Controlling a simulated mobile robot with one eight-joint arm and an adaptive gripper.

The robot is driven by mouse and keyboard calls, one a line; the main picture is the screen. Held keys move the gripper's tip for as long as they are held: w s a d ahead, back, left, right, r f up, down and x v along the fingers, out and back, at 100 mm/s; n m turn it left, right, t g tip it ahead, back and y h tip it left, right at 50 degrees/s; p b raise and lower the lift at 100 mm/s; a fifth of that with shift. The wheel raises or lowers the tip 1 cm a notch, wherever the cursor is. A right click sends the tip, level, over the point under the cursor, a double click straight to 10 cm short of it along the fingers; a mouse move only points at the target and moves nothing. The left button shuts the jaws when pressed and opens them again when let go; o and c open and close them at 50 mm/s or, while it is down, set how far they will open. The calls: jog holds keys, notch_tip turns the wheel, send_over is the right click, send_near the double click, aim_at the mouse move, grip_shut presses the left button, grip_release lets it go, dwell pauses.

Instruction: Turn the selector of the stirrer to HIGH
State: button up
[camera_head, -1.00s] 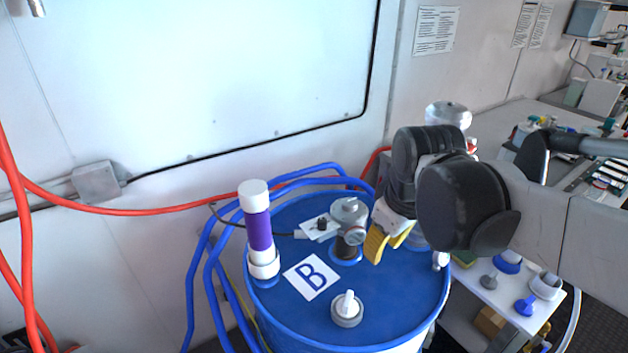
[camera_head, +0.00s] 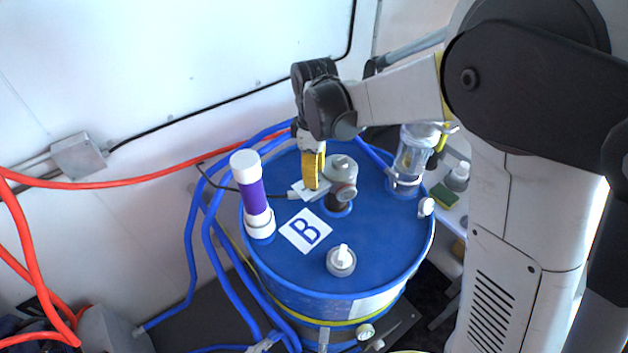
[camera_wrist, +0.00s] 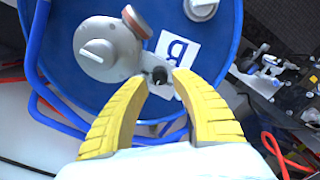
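The stirrer (camera_head: 340,168) is a grey round motor unit on top of the blue drum (camera_head: 385,240), with a round reddish-brown disc on its side. A small white plate (camera_head: 299,194) sticks out beside it. My gripper (camera_head: 311,187) points down over the plate and hides the knob in the head view. In the wrist view, my gripper (camera_wrist: 160,80) is open, its yellow fingertips on either side of the knob. Contact cannot be told. No HIGH marking is readable.
A purple and white cylinder (camera_head: 254,195) stands left of the plate. A label B (camera_head: 305,231) and a grey-white cap (camera_head: 341,260) are nearer on the lid. A clear container (camera_head: 411,152) stands at the drum's right rim. Blue hoses (camera_head: 196,235) run along the drum's left.

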jog(key=shift+f, duration=1.45)
grip_shut()
jog(key=shift+m, duration=0.3)
jog(key=m+b, duration=0.2)
jog(key=m, duration=0.3)
jog(key=shift+m, duration=0.3)
jog(key=m+b, duration=0.1)
jog(key=m, duration=0.4)
jog(key=shift+m, duration=0.3)
